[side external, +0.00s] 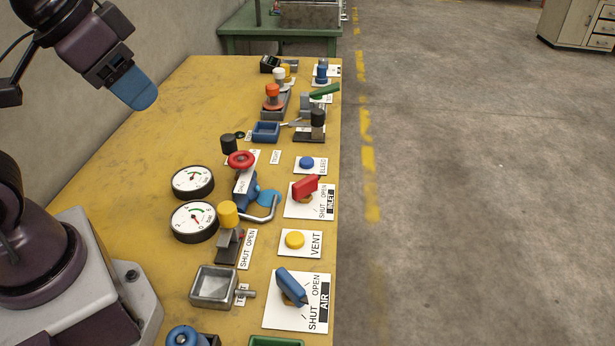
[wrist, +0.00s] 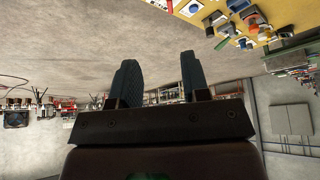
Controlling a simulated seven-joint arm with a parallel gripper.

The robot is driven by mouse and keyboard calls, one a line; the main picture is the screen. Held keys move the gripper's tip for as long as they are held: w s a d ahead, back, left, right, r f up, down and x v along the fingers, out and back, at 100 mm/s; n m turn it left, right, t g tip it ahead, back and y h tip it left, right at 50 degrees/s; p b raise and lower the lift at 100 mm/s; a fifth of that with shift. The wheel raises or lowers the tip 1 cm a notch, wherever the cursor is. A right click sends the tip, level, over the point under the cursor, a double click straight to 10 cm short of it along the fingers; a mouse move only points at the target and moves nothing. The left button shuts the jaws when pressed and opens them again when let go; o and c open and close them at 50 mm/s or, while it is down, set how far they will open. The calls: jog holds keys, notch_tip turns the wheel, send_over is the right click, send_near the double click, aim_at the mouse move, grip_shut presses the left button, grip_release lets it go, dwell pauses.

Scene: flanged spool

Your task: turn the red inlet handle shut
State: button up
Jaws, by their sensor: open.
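The red inlet handle (side external: 306,187) stands on a white plate (side external: 297,210) marked SHUT, OPEN and INLET, near the right edge of the yellow table in the side view. It sits at an angle, and I cannot tell which mark it points to. My gripper (side external: 141,92) is high above the table's left side, well apart from the handle. In the wrist view my gripper (wrist: 160,78) has its two blue fingers spread with nothing between them. The wrist view shows the table upside down at the top right; the red handle is too small to single out there.
The table's left far area is clear.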

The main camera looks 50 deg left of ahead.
jog(key=o, duration=1)
jog(key=shift+w+a+f+g, duration=0.2)
jog(key=shift+w+f+g, duration=0.1)
jog(key=shift+f, duration=0.25)
jog(key=shift+w+a+f+g, duration=0.2)
jog(key=shift+f+g, duration=0.1)
jog(key=shift+f, duration=0.2)
jog(key=shift+c, duration=0.2)
jog(key=n+g+h, duration=0.4)
jog(key=n+h, duration=0.1)
jog(key=n, duration=1.3)
send_near(303, 179)
jog(key=shift+y, duration=0.3)
jog(key=x, duration=1.1)
jog(key=shift+w+d, duration=0.1)
jog(key=shift+d, duration=0.2)
jog(key=c, duration=0.9)
